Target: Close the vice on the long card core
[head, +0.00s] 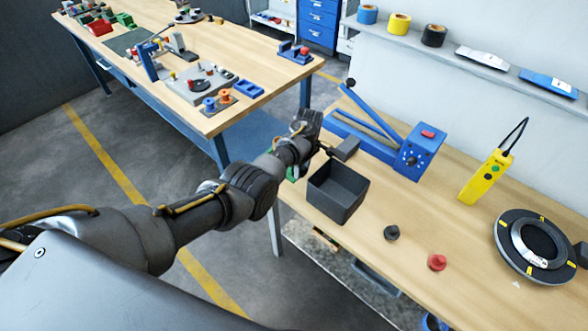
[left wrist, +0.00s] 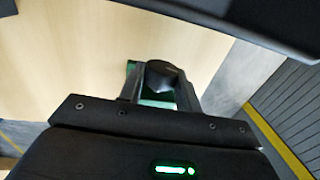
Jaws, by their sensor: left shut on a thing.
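My left gripper (head: 318,146) is at the near left edge of the right bench, beside the black bin. In the left wrist view my left gripper (left wrist: 160,82) is shut on a dark rounded piece (left wrist: 165,72), which looks like the vice's handle. Green parts of what appears to be the vice (left wrist: 157,103) show around and under it. In the head view only a little green of the vice (head: 292,173) shows; my gripper hides most of it. I cannot make out the long card core in either view. My right gripper is not in view.
The black open bin (head: 350,205) stands right beside my left gripper. A blue lever tool (head: 422,150) is behind it. A yellow handheld device (head: 485,178), a black ring (head: 508,240), a red knob (head: 437,262) and a black knob (head: 391,232) stand farther right. Bench surface between them is clear.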

